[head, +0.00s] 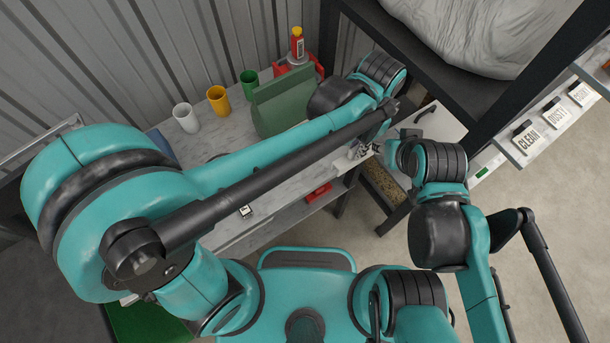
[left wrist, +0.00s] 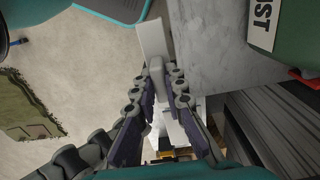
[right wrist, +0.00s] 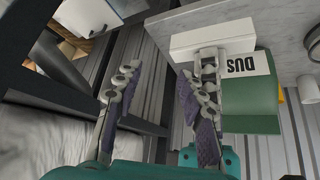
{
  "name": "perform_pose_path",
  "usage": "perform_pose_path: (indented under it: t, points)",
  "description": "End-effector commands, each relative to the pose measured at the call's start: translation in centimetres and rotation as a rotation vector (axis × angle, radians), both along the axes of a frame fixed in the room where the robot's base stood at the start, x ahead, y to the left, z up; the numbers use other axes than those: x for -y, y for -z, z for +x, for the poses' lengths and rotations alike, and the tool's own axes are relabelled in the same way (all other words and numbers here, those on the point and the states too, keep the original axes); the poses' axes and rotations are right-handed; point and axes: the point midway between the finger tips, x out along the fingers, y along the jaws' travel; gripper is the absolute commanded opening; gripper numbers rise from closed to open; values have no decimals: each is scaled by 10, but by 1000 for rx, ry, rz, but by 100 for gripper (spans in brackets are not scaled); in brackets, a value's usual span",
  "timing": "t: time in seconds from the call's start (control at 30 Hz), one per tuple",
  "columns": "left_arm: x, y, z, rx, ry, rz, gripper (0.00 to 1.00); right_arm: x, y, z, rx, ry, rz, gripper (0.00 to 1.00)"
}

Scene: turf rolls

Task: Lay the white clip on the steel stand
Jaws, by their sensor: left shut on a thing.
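My left gripper (left wrist: 163,75) is shut on a pale piece, which appears to be the white clip (left wrist: 157,84). A flat white shape (left wrist: 152,38) shows just beyond the fingertips; I cannot tell if it is part of the clip. In the head view the left gripper (head: 364,149) is small, at the table's right end, partly behind my arm. My right gripper (right wrist: 165,75) is open; one finger overlaps a white block (right wrist: 210,36) in its view, contact unclear. I cannot pick out the steel stand for certain; a grey metal shelf (head: 516,153) stands at the right.
A green bin (head: 283,103) stands on the marble-topped table (head: 215,145). White (head: 186,118), yellow (head: 218,100) and green (head: 250,83) cups stand left of it. A dark rack (head: 440,70) holds a grey sack. Open floor lies right.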

Motion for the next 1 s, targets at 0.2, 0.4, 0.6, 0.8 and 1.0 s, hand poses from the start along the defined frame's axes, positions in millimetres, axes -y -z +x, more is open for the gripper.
perform_pose_path:
  t: [0.2,0.4,0.6,0.8,1.0]
  points:
    - [-32,25,9,0,-8,0,0,0,13,0,0,0,0,40]
    - [-78,54,24,0,-8,0,0,0,27,0,0,0,0,40]
    - [-105,70,32,0,-3,0,0,0,34,0,0,0,0,40]
    - [-109,82,34,0,0,0,0,0,40,0,0,0,0,40]
    - [-109,112,34,0,0,0,0,0,54,0,0,0,0,40]
